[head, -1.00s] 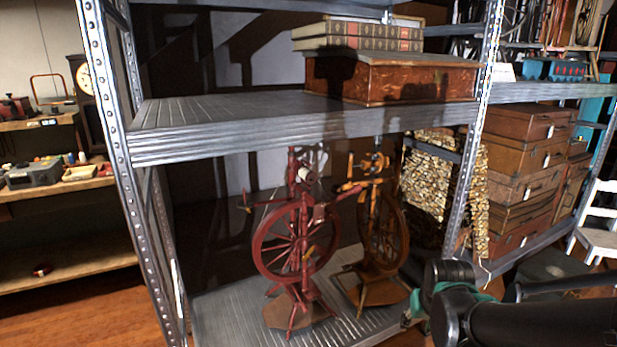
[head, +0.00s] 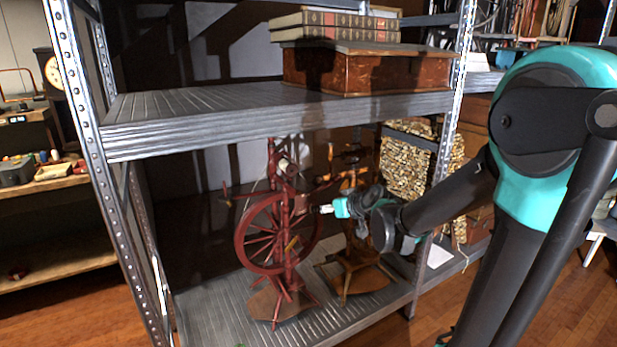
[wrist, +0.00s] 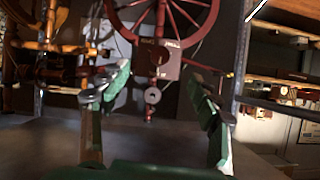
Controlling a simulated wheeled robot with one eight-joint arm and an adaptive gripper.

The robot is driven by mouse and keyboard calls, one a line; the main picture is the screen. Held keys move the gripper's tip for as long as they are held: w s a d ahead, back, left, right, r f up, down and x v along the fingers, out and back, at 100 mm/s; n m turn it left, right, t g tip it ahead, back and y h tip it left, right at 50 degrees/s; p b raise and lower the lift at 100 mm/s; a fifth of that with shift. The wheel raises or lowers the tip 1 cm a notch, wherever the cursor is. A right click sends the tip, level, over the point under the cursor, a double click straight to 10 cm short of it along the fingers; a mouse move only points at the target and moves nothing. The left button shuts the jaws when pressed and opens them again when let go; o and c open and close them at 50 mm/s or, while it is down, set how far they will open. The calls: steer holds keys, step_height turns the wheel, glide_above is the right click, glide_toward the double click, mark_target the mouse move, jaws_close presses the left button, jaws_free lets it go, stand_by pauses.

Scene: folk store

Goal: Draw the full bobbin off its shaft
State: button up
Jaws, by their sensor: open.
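A dark red spinning wheel (head: 243,236) stands on the lower shelf. A pale, whitish piece (head: 286,163) near its top looks like a bobbin; how full it is and its shaft are too small to make out. My gripper (head: 322,209) is at the right of the red wheel, lower than the pale piece and apart from it. In the wrist view, my gripper (wrist: 158,92) is open and empty, its two green fingers spread. Between and beyond them show the red wheel's rim (wrist: 165,38) and a small grey disc (wrist: 153,96).
A brown spinning wheel (head: 362,258) stands just right of the red one, partly behind my arm. The upper shelf (head: 230,128) hangs above both, holding a wooden box (head: 365,72) and books. A metal post (head: 85,110) bounds the left side.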

mark_target(292, 170)
steer(key=w+a+r+t, duration=0.1)
steer(key=w+a+r, duration=0.1)
steer(key=w, duration=0.1)
steer(key=w+a+r+t+y, duration=0.1)
steer(key=w+a+r, duration=0.1)
steer(key=w, duration=0.1)
steer(key=w+a+r, duration=0.2)
steer(key=w, duration=0.1)
steer(key=shift+a+r+n+t+y, duration=0.25)
steer(key=shift+r+n+t+y, duration=0.05)
steer(key=shift+n+t, duration=0.1)
steer(key=shift+x, duration=5.3)
steer(key=shift+c, duration=0.5)
steer(key=c, duration=0.8)
steer(key=shift+o, duration=0.2)
steer(key=f+v, duration=0.2)
steer(key=v, duration=1)
steer(key=shift+s+d+f, duration=0.25)
steer(key=shift+s, duration=0.1)
